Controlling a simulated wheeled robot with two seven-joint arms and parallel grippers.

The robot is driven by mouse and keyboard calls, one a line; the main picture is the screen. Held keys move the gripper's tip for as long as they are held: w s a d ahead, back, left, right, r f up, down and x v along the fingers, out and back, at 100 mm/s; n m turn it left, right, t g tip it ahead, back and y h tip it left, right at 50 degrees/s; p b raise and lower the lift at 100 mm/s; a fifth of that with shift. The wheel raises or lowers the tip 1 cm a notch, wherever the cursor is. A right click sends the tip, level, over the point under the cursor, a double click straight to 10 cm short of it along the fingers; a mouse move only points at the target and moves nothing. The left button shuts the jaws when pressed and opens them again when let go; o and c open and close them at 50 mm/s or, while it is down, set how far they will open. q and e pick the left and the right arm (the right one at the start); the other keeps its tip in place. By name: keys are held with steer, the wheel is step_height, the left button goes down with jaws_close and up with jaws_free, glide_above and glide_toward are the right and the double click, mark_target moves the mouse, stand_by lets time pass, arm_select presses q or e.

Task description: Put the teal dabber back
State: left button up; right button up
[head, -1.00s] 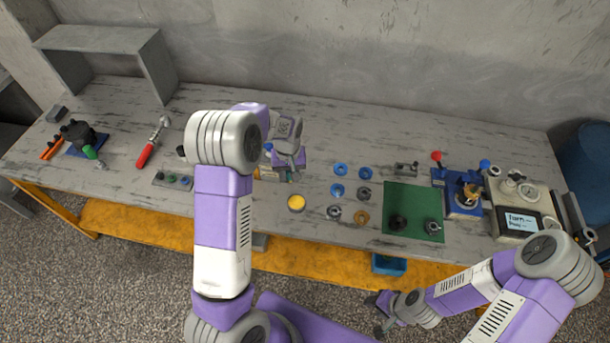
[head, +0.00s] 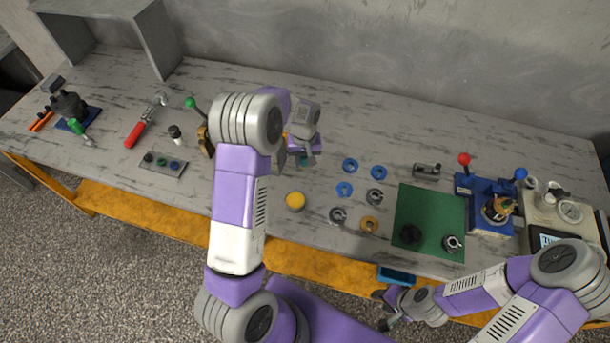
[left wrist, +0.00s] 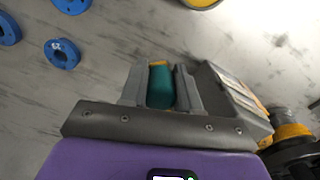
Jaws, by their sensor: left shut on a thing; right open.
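The teal dabber (left wrist: 160,88) is held between the two fingers of my left gripper in the left wrist view. A bit of yellow shows at its far end. In the head view my left gripper (head: 298,158) is over the middle of the bench, and only a little teal shows by its fingers. My left gripper is shut on the dabber; whether the dabber touches anything below is hard to tell. My right gripper (head: 384,312) is open and empty, low in front of the bench edge.
A grey plate (head: 150,168) with several dark round pads lies left of my left arm. A yellow-topped tin (head: 295,201) and blue rings (head: 350,165) are near the gripper. A green mat (head: 430,205) with dark parts lies right. A box (left wrist: 235,95) sits close beside the fingers.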

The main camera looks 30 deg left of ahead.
mark_target(305, 178)
arm_select(q)
step_height(305, 178, down, 3)
steer(key=shift+w+r, duration=0.1)
step_height(305, 178, down, 4)
steer(key=shift+f+b, duration=0.1)
steer(key=shift+b, duration=0.25)
steer(key=o, duration=1)
steer(key=shift+o, duration=0.2)
